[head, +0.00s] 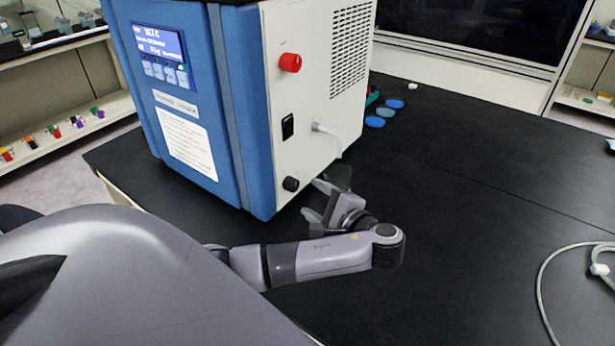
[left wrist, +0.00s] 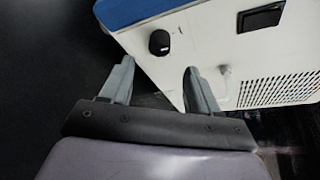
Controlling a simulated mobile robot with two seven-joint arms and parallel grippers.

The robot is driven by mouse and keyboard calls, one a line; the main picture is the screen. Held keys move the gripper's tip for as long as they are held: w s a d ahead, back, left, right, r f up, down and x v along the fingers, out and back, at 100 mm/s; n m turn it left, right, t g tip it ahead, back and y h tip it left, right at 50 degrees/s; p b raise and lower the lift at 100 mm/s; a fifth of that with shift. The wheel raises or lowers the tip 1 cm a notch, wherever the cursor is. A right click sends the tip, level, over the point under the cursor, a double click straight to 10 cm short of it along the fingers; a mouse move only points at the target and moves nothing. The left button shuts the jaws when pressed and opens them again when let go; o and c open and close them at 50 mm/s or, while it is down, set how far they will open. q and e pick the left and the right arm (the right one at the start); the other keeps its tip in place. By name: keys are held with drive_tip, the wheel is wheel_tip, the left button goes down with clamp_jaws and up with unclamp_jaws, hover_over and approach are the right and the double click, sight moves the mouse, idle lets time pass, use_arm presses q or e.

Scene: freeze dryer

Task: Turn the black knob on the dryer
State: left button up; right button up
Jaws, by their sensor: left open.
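The dryer (head: 245,100) is a blue and white box on a black table. Its black knob (head: 290,184) sits low on the white side panel. The knob also shows in the left wrist view (left wrist: 159,42), beyond and between my fingertips. My left gripper (head: 322,201) is open and close to the panel, just right of the knob in the head view. In the left wrist view its two grey fingers (left wrist: 157,75) point towards the panel, with nothing between them. They look apart from the knob. My right gripper is not in view.
A red knob (head: 290,62), a black switch (head: 288,126) and a white hose fitting (head: 322,128) are on the same panel. Blue discs (head: 375,122) lie behind the dryer. A white cable (head: 545,285) lies at right. The table's middle is clear.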

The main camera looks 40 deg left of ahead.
sight(295, 187)
use_arm(q)
drive_tip(key=shift+s+x, duration=0.2)
drive_tip(key=shift+x, duration=3.2)
drive_tip(key=c, duration=1)
drive_tip(key=shift+c, duration=0.2)
